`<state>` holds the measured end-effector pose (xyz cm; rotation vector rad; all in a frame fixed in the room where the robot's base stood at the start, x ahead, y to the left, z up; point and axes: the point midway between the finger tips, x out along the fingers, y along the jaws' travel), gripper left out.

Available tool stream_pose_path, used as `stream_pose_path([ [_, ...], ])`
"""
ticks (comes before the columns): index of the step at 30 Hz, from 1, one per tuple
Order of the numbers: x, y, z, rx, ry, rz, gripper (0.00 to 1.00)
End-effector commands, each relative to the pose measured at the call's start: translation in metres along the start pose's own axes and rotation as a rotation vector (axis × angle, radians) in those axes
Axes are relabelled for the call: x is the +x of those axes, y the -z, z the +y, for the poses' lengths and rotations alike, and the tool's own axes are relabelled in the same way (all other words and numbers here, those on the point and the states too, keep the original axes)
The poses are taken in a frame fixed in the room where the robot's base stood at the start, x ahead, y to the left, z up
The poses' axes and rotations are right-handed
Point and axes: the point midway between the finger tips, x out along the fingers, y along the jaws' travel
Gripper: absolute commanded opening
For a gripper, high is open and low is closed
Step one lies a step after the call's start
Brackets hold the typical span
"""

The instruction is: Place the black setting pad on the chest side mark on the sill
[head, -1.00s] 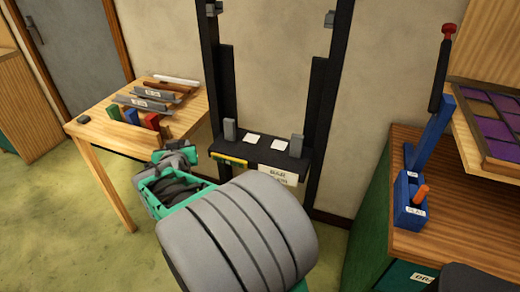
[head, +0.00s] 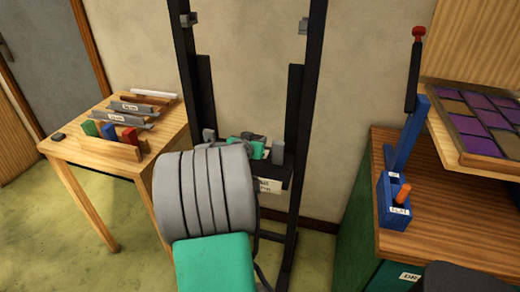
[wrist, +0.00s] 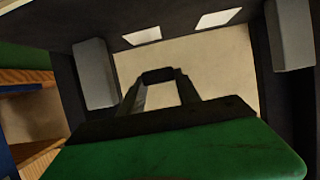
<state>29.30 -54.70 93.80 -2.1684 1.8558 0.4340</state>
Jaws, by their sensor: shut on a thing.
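My gripper (head: 258,147) is over the sill in the head view, with my arm in front of much of it. In the wrist view its two black fingers are shut on the small black setting pad (wrist: 158,76). The dark sill (wrist: 180,23) bears two white marks. The chest side mark (wrist: 142,36) is the left one in the wrist view, on the side of the green chest; the other mark (wrist: 218,19) is to its right. The pad shows apart from both marks in that view; its height above the sill is unclear. The head view hides both marks.
Grey blocks (wrist: 95,72) (wrist: 290,35) stand at both sides of the marks. Black uprights (head: 300,110) flank the sill. A wooden table (head: 80,160) with coloured blocks and a small dark block (head: 58,136) is left. The green chest (head: 350,215) with a blue stand (head: 392,200) is right.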

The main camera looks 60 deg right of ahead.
Motion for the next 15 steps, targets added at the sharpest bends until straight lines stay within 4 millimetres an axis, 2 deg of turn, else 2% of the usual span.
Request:
stream_pose_path([
  [7,0.026,-0.018,0.013,0.000,-0.001,0.000,0.00],
  [11,0.033,-0.040,0.011,-0.003,0.001,-0.002,0.00],
  [15,0.034,-0.043,0.011,0.001,0.002,0.003,0.00],
])
